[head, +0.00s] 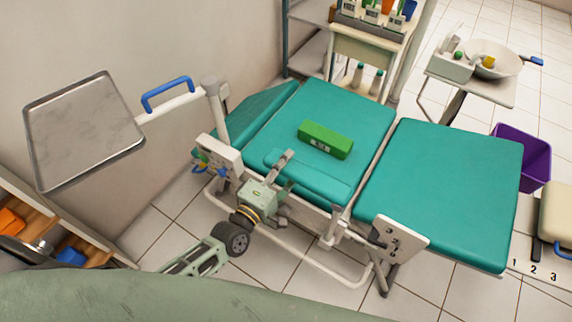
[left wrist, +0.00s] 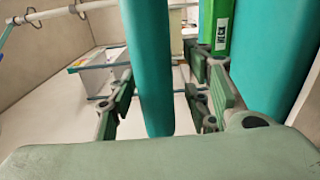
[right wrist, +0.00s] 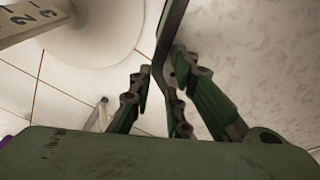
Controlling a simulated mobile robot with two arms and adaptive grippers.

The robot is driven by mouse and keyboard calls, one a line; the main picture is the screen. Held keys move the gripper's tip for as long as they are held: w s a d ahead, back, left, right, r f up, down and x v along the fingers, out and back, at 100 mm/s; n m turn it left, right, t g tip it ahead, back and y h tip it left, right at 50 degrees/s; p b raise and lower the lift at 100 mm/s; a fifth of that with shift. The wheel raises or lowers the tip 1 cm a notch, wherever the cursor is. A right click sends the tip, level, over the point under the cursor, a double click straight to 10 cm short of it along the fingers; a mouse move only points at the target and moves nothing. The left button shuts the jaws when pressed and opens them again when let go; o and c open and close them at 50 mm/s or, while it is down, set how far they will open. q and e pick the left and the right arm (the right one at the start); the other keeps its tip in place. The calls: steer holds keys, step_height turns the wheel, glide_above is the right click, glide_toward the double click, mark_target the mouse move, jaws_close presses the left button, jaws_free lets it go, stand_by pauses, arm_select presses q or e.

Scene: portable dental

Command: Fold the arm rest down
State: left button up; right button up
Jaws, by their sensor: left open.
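The arm rest (head: 308,178) is a long teal padded bar on the near side of the teal dental chair (head: 335,100). It lies roughly level beside the seat. My left gripper (head: 282,163) is at its left part, with the fingers by the bar. In the left wrist view the arm rest (left wrist: 148,60) stands between the spread fingers of the open left gripper (left wrist: 160,95). Contact cannot be told. My right gripper (right wrist: 158,85) shows only in its own wrist view. A thin dark rim (right wrist: 169,40) of a grey mottled sheet runs between its fingers; its grip is unclear.
A green box (head: 325,139) lies on the chair. A metal tray (head: 83,130) with a blue handle (head: 167,94) is on an arm at the left. White control panels (head: 400,240) flank the near side. A purple bin (head: 523,155) stands right. Tiled floor is open in front.

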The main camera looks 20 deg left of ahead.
arm_select(q)
steer(key=shift+s, duration=0.1)
steer(key=v, duration=1.1)
steer(key=shift+s, duration=0.35)
arm_select(e)
steer(key=shift+s+d, duration=0.1)
arm_select(q)
steer(key=shift+a, duration=0.15)
steer(key=s+a+f+m+g+y+p, duration=0.1)
steer(key=s+a+f+m+g+y, duration=0.2)
steer(key=f, duration=0.9)
steer(key=s+a+f+m+g, duration=0.2)
steer(key=s+f+m+g, duration=0.3)
steer(key=f, duration=0.8)
steer(key=s+f+m+g+y, duration=0.1)
steer(key=s+f+m+g, duration=0.1)
steer(key=s+f, duration=0.3)
steer(key=s+a+f+m+g+p, duration=0.1)
steer(key=s+f+m+g, duration=0.2)
steer(key=s, duration=0.8)
steer(key=s+a+f+m+g+y, duration=0.1)
steer(key=s+f+m+g, duration=0.2)
steer(key=s+f, duration=0.4)
steer(key=shift+s+a+f+m+y, duration=0.2)
steer(key=shift+s+f+m+y, duration=0.15)
steer(key=shift+s+m, duration=0.3)
arm_select(e)
step_height(320, 180, up, 2)
steer(key=shift+r, duration=0.2)
